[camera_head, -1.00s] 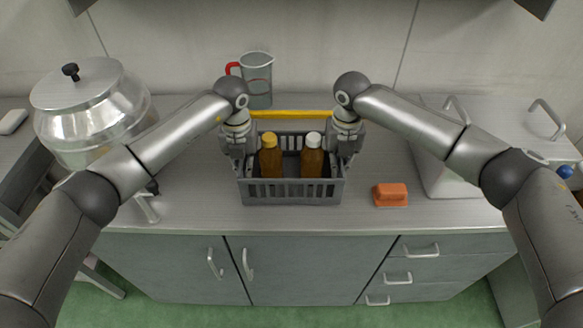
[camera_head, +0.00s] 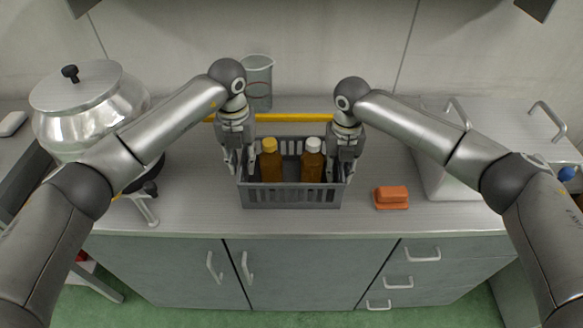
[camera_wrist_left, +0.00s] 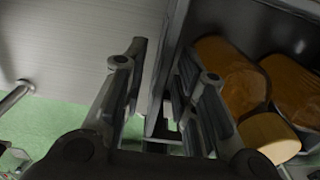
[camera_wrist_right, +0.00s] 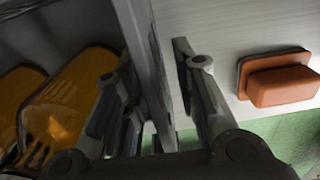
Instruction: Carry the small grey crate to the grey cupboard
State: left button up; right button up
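The small grey crate (camera_head: 292,196) stands upright on the counter and holds two brown bottles, one with a yellow cap (camera_head: 270,163) and one with a white cap (camera_head: 312,163). My left gripper (camera_head: 241,166) is at the crate's left wall. In the left wrist view its fingers (camera_wrist_left: 165,70) are apart, on either side of that wall. My right gripper (camera_head: 341,170) is at the right wall. In the right wrist view its fingers (camera_wrist_right: 157,68) are also spread, with the wall between them. Grey cupboard doors (camera_head: 170,270) show below the counter; whether these are the named cupboard is unclear.
An orange block-like object (camera_head: 391,197) lies right of the crate. A metal pot (camera_head: 90,105) stands at left, a clear jug (camera_head: 258,85) behind. A yellow bar (camera_head: 290,117) lies behind the crate. A white box-like thing with handles (camera_head: 450,180) is at right.

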pick_arm(q)
notch_tip(320, 180, up, 7)
jog(key=shift+r, duration=0.15)
pick_arm(e)
jog(key=shift+r, duration=0.2)
notch_tip(320, 180, up, 12)
jog(key=shift+f, duration=0.2)
dwell(0.4)
